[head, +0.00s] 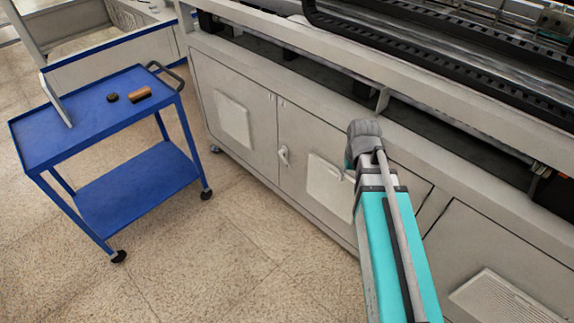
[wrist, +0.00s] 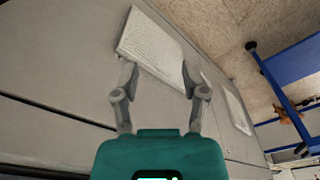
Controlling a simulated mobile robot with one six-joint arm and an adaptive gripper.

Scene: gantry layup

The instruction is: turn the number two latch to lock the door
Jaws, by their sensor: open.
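A small light-grey latch (head: 284,156) sits on the front of the grey cabinet, beside the seam between two doors, in the head view. It looks roughly upright; no number on it is readable. The cabinet door (head: 300,195) to its right looks closed. My gripper shows in the wrist view (wrist: 160,78) with its two fingers apart and nothing between them. It faces the cabinet front near a vent panel (wrist: 150,42). In the head view it is mostly hidden behind my wrist, to the right of the latch and apart from it. The latch is not clear in the wrist view.
A blue two-shelf cart (head: 90,115) stands at the left, with a brown cylinder (head: 140,95) and a small dark piece (head: 112,97) on top. The gantry ledge (head: 400,75) overhangs the cabinet. The speckled floor (head: 225,245) between cart and cabinet is clear.

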